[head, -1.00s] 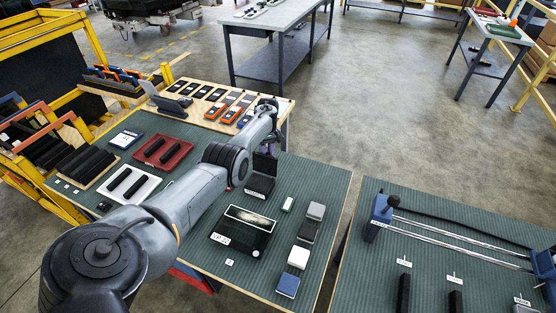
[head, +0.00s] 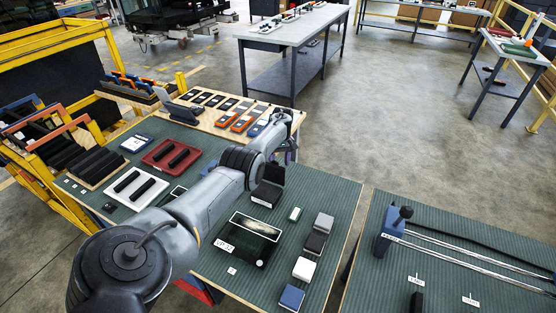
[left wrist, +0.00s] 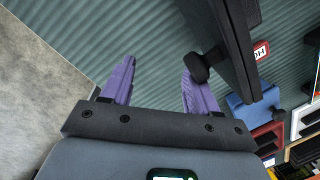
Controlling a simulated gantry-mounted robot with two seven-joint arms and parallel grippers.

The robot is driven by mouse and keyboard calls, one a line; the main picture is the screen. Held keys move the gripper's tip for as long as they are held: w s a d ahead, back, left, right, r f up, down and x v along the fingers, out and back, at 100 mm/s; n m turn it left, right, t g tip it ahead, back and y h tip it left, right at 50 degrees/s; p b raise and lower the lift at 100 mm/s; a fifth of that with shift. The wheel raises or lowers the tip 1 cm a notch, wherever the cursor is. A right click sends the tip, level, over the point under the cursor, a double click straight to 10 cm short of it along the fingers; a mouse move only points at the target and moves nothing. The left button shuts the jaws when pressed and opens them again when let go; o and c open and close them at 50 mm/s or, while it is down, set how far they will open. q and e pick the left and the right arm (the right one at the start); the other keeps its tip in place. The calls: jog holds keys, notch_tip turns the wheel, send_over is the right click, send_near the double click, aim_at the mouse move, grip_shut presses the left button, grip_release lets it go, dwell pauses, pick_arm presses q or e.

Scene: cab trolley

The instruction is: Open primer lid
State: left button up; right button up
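A small black box (head: 267,193) with a white label on its front stands on the green ribbed mat. A dark panel, seemingly its lid (head: 273,172), stands up at its back. No readable name marks it as the primer. My left gripper (head: 286,150) is just behind this panel, partly hidden by my arm. In the left wrist view, my gripper's purple fingers (left wrist: 158,80) are spread apart with nothing clearly between them. A black panel (left wrist: 236,45) with a round knob (left wrist: 205,67) is close beside the right-hand finger; contact cannot be told. My right gripper is not in view.
A dark glossy tray (head: 245,240) lies in front of the box. Small blocks, including a blue one (head: 291,297), lie to the right. A wooden board (head: 215,105) holds several devices behind.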

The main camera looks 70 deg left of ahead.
pick_arm(q)
jog(key=shift+d+f, duration=0.1)
jog(key=shift+d, duration=0.05)
dwell(0.3)
notch_tip(320, 180, up, 11)
jog(key=a+p, duration=0.1)
jog(key=shift+w+a+p, duration=0.15)
jog(key=shift+w+p, duration=0.25)
jog(key=shift+w, duration=0.05)
